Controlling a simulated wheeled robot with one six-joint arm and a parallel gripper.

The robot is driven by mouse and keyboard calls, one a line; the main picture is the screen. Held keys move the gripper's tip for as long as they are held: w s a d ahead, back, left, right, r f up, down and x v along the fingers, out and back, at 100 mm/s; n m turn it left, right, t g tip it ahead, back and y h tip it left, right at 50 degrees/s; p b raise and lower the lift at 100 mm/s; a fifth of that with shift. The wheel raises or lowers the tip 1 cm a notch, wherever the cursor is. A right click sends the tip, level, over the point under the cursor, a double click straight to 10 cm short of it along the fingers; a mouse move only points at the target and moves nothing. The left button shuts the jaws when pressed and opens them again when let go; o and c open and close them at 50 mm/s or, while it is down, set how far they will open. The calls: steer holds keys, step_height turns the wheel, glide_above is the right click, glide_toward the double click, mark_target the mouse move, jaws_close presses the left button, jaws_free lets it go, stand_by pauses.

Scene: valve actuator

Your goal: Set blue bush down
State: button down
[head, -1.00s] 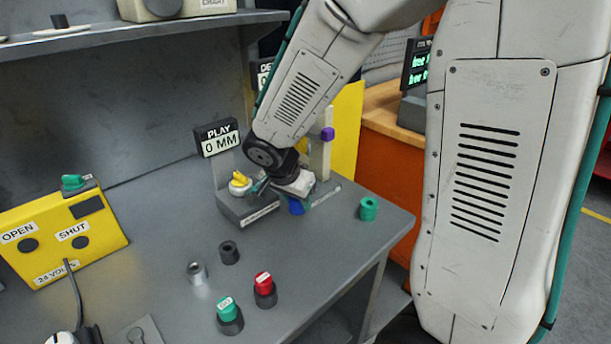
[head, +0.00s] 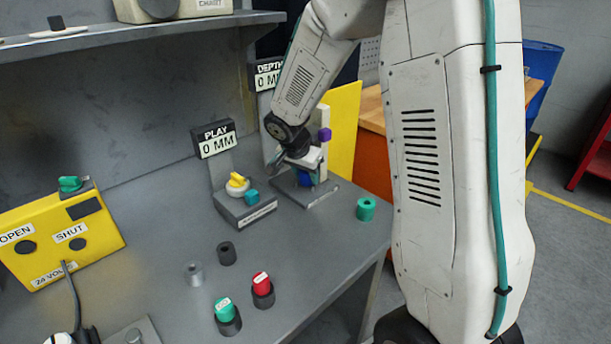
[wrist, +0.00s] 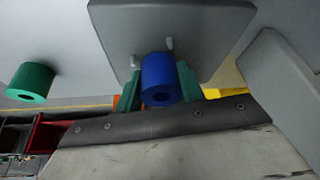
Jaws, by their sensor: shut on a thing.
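The blue bush (wrist: 158,78) is between the teal fingers of my gripper (wrist: 160,88) in the wrist view, its bored end toward the camera. In the head view the bush (head: 305,180) shows just below my gripper (head: 301,168), at the depth gauge stand. My gripper is shut on it. The stand's grey base (head: 318,198) is below the bush; I cannot tell whether the bush touches it. The depth display (head: 269,74) is partly hidden by my arm; the play display (head: 215,139) reads 0 MM.
The play stand (head: 246,208), with a yellow knob and a teal block, is close left of my gripper. A green bush (head: 366,208) stands near the table's right edge; it also shows in the wrist view (wrist: 30,82). Capped green (head: 227,318) and red (head: 262,291) pieces stand in front.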

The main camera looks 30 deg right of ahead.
steer(key=c, duration=0.9)
jaws_free()
steer(key=shift+s+f, duration=0.15)
steer(key=shift+f, duration=0.15)
steer(key=shift+r, duration=0.1)
steer(key=v, duration=1.2)
steer(key=s+a+r+n+y, duration=0.1)
steer(key=s+n, duration=0.3)
steer(key=s, duration=0.5)
steer(key=s+a+r+n+y, duration=0.1)
steer(key=s+a+n, duration=0.3)
steer(key=s, duration=0.6)
steer(key=s+a+r+n+y, duration=0.2)
steer(key=s+a+r+n, duration=0.1)
steer(key=s, duration=0.7)
steer(key=shift+s+r+n+g, duration=0.2)
steer(key=shift+n+g, duration=0.1)
steer(key=shift+n, duration=0.6)
